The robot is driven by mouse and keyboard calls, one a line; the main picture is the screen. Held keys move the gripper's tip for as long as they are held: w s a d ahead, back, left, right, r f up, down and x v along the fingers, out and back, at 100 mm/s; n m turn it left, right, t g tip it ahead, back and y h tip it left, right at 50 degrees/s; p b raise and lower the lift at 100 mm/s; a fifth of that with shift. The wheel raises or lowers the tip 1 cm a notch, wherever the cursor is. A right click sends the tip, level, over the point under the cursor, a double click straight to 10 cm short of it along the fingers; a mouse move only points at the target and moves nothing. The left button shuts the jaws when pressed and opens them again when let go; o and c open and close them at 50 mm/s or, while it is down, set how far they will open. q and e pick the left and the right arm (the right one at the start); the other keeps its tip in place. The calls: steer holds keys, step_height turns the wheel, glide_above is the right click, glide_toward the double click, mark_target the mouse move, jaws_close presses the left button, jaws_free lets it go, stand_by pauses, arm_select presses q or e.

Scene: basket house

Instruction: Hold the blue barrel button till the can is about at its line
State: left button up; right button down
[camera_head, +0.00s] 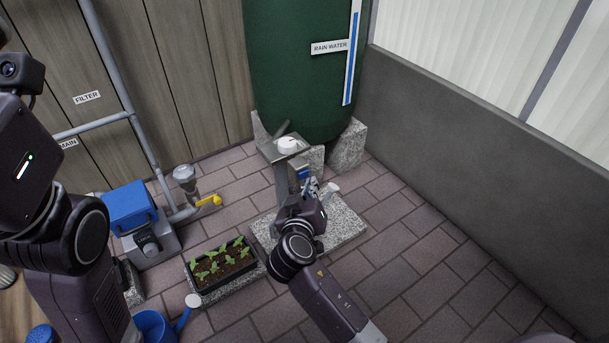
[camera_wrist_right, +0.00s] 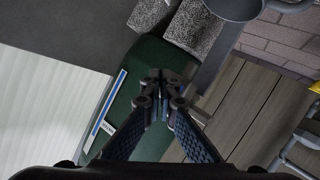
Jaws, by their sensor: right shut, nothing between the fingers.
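The green rain barrel (camera_head: 300,75) stands at the back with a RAIN WATER label (camera_head: 329,47) and a tall blue level strip (camera_head: 352,65). It also shows in the right wrist view (camera_wrist_right: 128,95). My right gripper (camera_head: 308,184) is shut and empty, low in front of the barrel, beside a grey post; its fingertips (camera_wrist_right: 160,82) are together in the wrist view. A small blue patch shows by the fingers; I cannot tell whether it is the button or a finger pad. A blue watering can (camera_head: 153,326) is at the lower left, partly cut off. My left gripper's fingers are out of view.
A grey stand top (camera_head: 277,151) carries a white round piece (camera_head: 287,144). A planter with seedlings (camera_head: 222,264), a blue-topped pump (camera_head: 130,208) and a yellow-handled valve (camera_head: 210,201) stand left of my right arm. Grey wall lies right; paving at right is clear.

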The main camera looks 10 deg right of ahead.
steer(key=shift+w, duration=0.1)
steer(key=shift+w+a, duration=0.15)
steer(key=shift+w, duration=0.15)
steer(key=shift+w+a, duration=0.15)
steer(key=shift+w, duration=0.25)
stand_by(7.2)
